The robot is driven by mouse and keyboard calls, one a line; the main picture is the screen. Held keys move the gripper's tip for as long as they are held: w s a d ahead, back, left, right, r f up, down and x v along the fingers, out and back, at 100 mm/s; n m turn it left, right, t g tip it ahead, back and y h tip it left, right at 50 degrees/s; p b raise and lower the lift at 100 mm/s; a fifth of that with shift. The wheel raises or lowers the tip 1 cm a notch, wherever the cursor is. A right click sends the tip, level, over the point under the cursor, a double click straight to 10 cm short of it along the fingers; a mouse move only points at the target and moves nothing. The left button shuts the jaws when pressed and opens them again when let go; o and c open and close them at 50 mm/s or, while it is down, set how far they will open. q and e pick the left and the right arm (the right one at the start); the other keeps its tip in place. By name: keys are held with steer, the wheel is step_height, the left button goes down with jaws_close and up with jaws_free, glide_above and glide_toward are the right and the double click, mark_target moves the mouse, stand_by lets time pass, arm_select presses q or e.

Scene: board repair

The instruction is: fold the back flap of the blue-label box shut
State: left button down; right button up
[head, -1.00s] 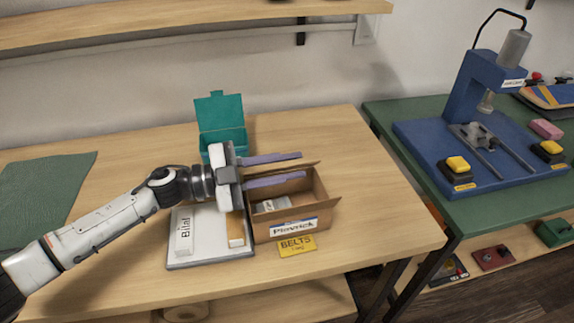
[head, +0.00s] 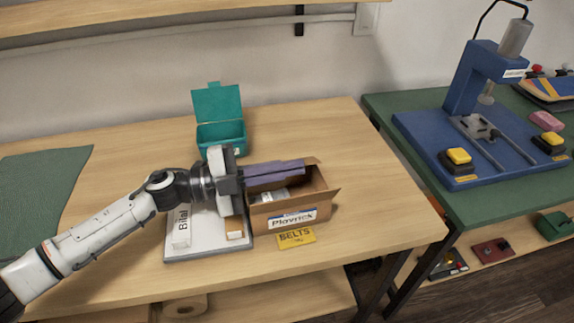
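The open cardboard box with the blue-edged label (head: 258,222) stands on the wooden bench. Its label (head: 292,218) faces the front. A small part of its back flap (head: 312,162) shows past the fingertips; the rest is hidden behind the fingers. The side flap on the right sticks outward. My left gripper (head: 303,168) reaches in from the left, its long purple fingers lying together across the back part of the box opening. I see nothing between the fingers, and cannot tell whether they touch the flap. My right gripper is not in view.
A yellow BELTS card (head: 296,238) lies in front of the box. A white-topped tray (head: 205,243) with small cartons sits at its left. An open teal box (head: 220,135) stands behind. The bench right of the box is clear. A blue press (head: 470,100) stands on the green table.

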arm_select(q)
steer(key=c, duration=2.5)
jaws_free()
steer(key=o, duration=0.4)
steer(key=shift+o, duration=0.4)
steer(key=shift+f, duration=0.1)
